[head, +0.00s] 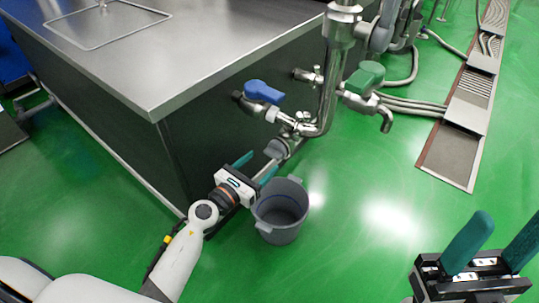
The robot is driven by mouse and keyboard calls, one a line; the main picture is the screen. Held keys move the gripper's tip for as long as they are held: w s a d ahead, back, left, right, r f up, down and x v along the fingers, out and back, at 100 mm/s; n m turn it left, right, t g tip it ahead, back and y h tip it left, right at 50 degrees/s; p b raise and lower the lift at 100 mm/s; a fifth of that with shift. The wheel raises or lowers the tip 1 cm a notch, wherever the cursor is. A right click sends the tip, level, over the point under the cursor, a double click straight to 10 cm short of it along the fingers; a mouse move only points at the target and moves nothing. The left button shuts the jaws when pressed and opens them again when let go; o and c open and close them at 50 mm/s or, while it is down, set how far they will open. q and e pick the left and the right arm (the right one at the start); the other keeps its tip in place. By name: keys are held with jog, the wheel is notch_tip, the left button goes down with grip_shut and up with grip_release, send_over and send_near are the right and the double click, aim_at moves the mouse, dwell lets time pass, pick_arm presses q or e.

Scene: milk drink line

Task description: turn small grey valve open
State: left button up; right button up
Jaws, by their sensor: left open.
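The small grey valve (277,148) sits low on the steel pipework, in the middle of the head view, above and behind a grey bucket. Its handle is small and partly hard to make out against the pipe. My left gripper (260,163) is open with its two teal fingers pointing up toward the valve. The fingertips are close to the valve's near side, and I cannot tell whether they touch it. My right gripper (508,236) is at the bottom right, open and empty, far from the valve.
A blue-handled valve (264,92) and a green-handled valve (366,77) sit higher on the pipe (330,85). The grey bucket (280,213) stands on the green floor beside my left gripper. A steel counter (185,55) rises at the left. A floor drain (452,150) runs at the right.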

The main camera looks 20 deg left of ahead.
aim_at(270, 155)
pick_arm(q)
jog(key=shift+x, duration=2.35)
jog(key=c, duration=0.9)
